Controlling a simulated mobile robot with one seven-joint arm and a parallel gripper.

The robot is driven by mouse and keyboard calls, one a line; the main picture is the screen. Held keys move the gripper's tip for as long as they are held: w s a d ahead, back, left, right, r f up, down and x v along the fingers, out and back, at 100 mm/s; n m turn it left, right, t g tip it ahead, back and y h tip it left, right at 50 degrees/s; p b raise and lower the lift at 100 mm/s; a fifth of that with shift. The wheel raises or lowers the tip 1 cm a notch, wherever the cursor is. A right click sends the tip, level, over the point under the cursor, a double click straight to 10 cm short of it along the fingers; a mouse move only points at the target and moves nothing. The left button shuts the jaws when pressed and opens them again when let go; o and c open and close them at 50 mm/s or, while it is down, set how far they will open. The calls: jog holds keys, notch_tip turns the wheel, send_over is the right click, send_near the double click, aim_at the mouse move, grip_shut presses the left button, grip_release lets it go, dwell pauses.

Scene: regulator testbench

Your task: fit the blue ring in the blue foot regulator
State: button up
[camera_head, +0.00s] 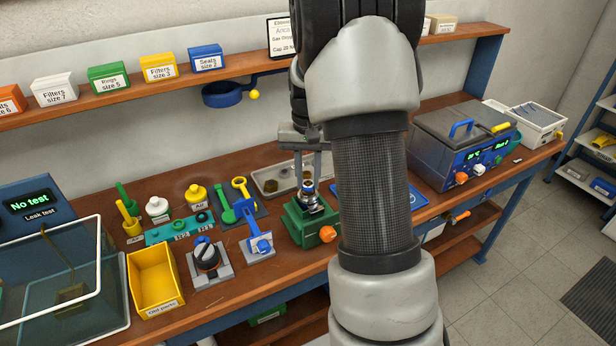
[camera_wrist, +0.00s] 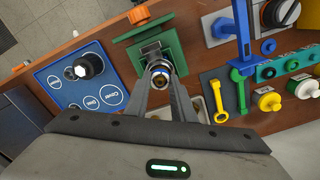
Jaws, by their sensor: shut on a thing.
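My gripper (camera_head: 308,181) points down over the green vise (camera_head: 312,226) with the orange handle. Its fingers are close together, shut on a small round silver part (camera_wrist: 160,69) with blue on it. In the wrist view the vise (camera_wrist: 150,38) lies just beyond the fingertips.
A blue mat (camera_wrist: 65,88) with printed circles carries a black-knobbed part (camera_wrist: 87,66); my arm mostly covers it in the head view. A grey tray (camera_head: 262,187) lies behind the vise. Blue and green levers, a yellow bin (camera_head: 154,278) and a glass tank stand left.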

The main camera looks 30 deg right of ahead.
jog(key=shift+f, duration=0.5)
dwell(0.4)
jog(key=o, duration=1.6)
jog(key=shift+c, duration=0.2)
jog(key=shift+r, duration=0.1)
jog(key=shift+r+p, duration=2.65)
jog(key=shift+r, duration=1.35)
